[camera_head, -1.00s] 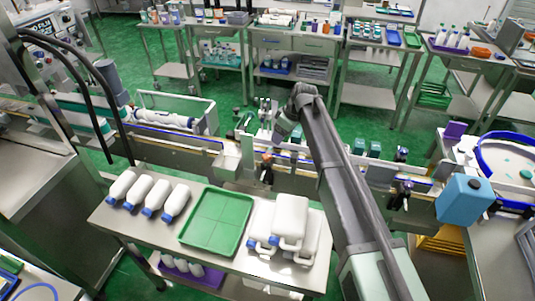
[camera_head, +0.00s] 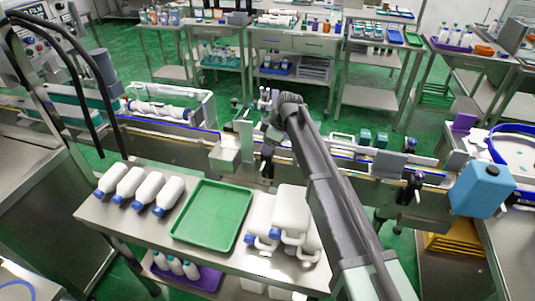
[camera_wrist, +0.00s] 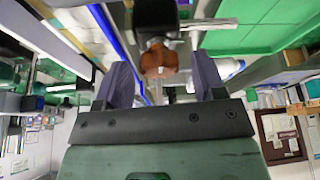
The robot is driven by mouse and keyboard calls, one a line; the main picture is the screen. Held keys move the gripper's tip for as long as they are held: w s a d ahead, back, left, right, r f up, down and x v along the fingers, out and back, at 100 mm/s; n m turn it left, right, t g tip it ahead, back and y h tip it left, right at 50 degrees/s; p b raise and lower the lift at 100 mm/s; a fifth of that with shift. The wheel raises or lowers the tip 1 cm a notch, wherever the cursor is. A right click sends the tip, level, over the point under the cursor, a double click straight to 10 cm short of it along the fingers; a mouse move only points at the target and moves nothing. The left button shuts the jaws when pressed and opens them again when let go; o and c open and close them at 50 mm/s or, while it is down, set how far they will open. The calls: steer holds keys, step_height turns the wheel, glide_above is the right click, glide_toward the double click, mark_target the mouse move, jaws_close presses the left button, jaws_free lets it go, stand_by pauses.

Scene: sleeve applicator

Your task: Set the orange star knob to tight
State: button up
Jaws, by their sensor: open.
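The orange star knob (camera_wrist: 160,61) is in the wrist view, upper middle, on the end of a dark clamp block (camera_wrist: 155,18). My gripper (camera_wrist: 161,74) is open, with one grey finger on each side of the knob. Gaps show between the knob and both fingers, so it is not gripped. How far the knob lies beyond the fingertips is hard to tell. In the head view my arm reaches over the conveyor line, and the knob cannot be made out there.
The conveyor's blue-edged rail (camera_head: 170,128) runs across the head view. A green tray (camera_head: 212,216) and white jugs (camera_head: 290,205) stand on the front table. A blue canister (camera_head: 483,190) is at the right. Metal bars lie close to the knob in the wrist view.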

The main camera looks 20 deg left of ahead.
steer(key=shift+c, duration=0.3)
steer(key=c, duration=0.8)
steer(key=shift+c, duration=0.2)
steer(key=shift+m, duration=0.3)
steer(key=m+t, duration=0.1)
steer(key=m, duration=0.2)
steer(key=shift+s+t, duration=0.1)
steer(key=shift+t, duration=0.2)
steer(key=m, duration=0.2)
steer(key=m+t, duration=0.1)
steer(key=m, duration=0.2)
steer(key=shift+t, duration=0.3)
steer(key=m+t+h, duration=0.1)
steer(key=m, duration=0.3)
steer(key=shift+a+m+t+h, duration=0.1)
steer(key=shift+m+t+h, duration=0.25)
steer(key=shift+m, duration=0.75)
steer(key=shift+m+t+h, duration=0.25)
steer(key=shift+m+h, duration=0.1)
steer(key=shift+m, duration=0.75)
